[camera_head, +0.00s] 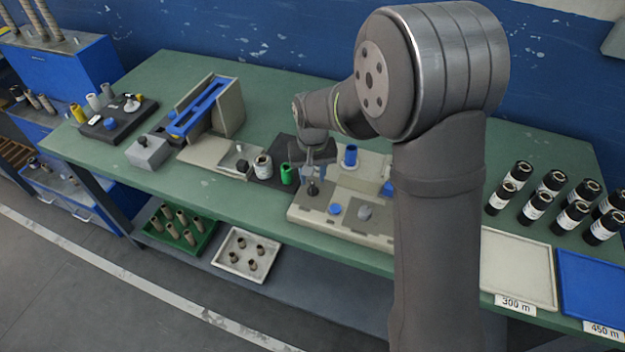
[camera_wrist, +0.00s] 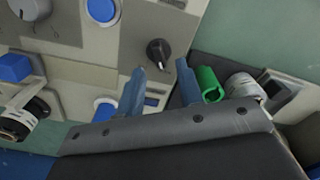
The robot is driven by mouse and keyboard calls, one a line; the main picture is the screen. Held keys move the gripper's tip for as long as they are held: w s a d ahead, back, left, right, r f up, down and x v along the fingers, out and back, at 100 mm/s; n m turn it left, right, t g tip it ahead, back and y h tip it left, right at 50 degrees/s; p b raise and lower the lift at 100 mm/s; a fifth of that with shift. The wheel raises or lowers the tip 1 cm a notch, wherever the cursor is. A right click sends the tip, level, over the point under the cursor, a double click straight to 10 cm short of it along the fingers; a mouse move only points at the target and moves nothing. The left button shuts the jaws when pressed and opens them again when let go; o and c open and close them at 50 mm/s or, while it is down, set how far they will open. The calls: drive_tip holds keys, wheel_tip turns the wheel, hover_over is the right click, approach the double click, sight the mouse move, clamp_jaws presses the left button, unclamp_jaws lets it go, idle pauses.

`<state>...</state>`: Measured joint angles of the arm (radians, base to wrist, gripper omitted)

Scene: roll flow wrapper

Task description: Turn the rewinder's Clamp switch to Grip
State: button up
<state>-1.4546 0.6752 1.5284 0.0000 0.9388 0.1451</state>
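The rewinder (camera_head: 299,213) is a cream unit with a grey control panel at the middle of the bench. A small black rotary switch (camera_wrist: 158,53) on its panel shows in the wrist view, and in the head view it is a dark knob (camera_head: 312,188) just below my gripper (camera_head: 316,176). No label is readable, so I cannot tell its setting or confirm that it is the Clamp switch. In the wrist view my gripper (camera_wrist: 160,68) has its two blue-grey fingers apart with nothing between them. The black switch lies just beyond the fingertips and appears untouched.
A blue button (camera_head: 335,208) and a grey knob (camera_head: 365,213) sit on the same panel. A green roll (camera_head: 287,174) and a white-labelled roll (camera_head: 263,166) stand left of my gripper. Black rolls (camera_head: 534,207) and trays (camera_head: 517,268) are at the right.

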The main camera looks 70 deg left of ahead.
sight(313, 189)
drive_tip(key=shift+f, duration=1.3)
clamp_jaws()
drive_tip(key=shift+m, duration=0.4)
drive_tip(key=m, duration=0.5)
drive_tip(key=shift+w+m, duration=0.2)
drive_tip(key=shift+m, duration=0.1)
drive_tip(key=m, duration=0.5)
drive_tip(key=shift+d, duration=0.2)
drive_tip(key=shift+m, duration=0.4)
